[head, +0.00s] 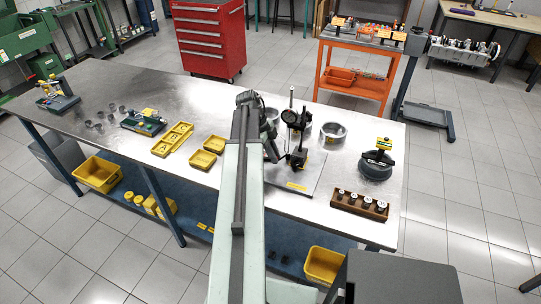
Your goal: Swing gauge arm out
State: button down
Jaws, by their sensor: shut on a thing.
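A dark gauge stand (299,157) with a thin upright post and a round dial gauge (290,117) stands on a grey plate (305,183) at the bench's right half. My arm reaches over the bench from the front. My gripper (274,152) is at the left side of the stand, low beside the dial. It is shut on what appears to be the gauge arm. The fingertips and the held part are small, dark and partly hidden, so the exact contact is unclear.
Metal rings (333,131) stand right of and behind the stand. A dark round part with a yellow tag (377,163) and a wooden block of several plugs (359,204) are farther right. Yellow trays (203,159) lie left of my arm.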

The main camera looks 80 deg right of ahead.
jog(key=shift+a, duration=0.15)
jog(key=c, duration=1.4)
grip_release()
jog(key=shift+s, duration=0.15)
jog(key=p+v, duration=0.7)
jog(key=shift+r, duration=0.35)
